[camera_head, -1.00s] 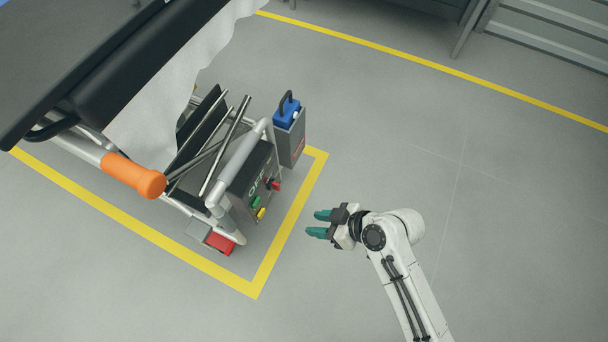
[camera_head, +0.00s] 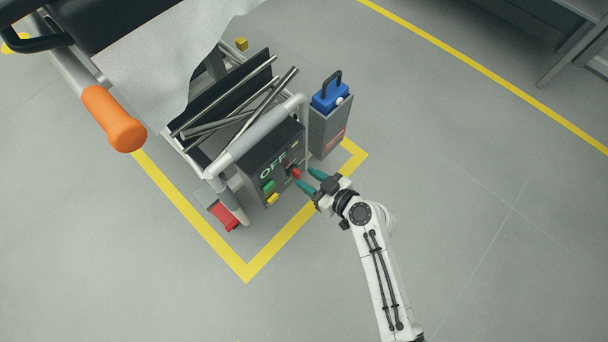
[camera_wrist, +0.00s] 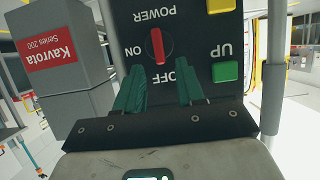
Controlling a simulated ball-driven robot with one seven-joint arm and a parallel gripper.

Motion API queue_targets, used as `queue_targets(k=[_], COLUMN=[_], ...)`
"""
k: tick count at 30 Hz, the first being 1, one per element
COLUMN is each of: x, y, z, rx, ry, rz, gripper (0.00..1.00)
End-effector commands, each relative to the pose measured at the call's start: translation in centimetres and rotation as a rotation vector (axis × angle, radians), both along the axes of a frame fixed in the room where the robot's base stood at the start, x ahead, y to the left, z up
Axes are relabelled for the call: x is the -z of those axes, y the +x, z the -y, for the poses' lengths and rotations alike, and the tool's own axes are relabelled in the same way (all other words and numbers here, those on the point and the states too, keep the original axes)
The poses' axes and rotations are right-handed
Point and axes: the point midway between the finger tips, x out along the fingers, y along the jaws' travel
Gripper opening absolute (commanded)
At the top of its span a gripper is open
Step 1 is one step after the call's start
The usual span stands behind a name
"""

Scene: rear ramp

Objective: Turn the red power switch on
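The red power switch (camera_head: 294,171) is a knob on the dark control panel (camera_head: 256,162) at the end of the wheeled frame. In the wrist view the red switch (camera_wrist: 157,46) stands almost upright in the picture, near the labels POWER, ON and OFF. The panel reads OFF in large letters in the head view. My gripper (camera_head: 308,180) has teal fingers and is close in front of the panel at the switch. In the wrist view my gripper (camera_wrist: 160,90) is open and empty, its fingers parted below the knob. I cannot tell whether a fingertip touches the panel.
A green button (camera_head: 268,186) and a yellow button (camera_head: 272,199) sit beside the switch. A grey box (camera_head: 331,128) with a blue handled unit (camera_head: 329,97) stands close to the right of the panel.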

Motion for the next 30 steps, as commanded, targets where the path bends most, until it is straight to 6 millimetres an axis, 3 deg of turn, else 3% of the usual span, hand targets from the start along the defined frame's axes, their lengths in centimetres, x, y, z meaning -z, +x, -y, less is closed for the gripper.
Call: queue_targets(k=[6,17,30], x=[0.9,1.1,1.1], y=[1.3,1.6,1.5], z=[-1.7,-2.0,-2.0], rx=[-0.001,0.001,0.0], ry=[0.0,-0.001,-0.001], rz=[0.0,0.0,-0.001], gripper=[0.38,0.38,0.0])
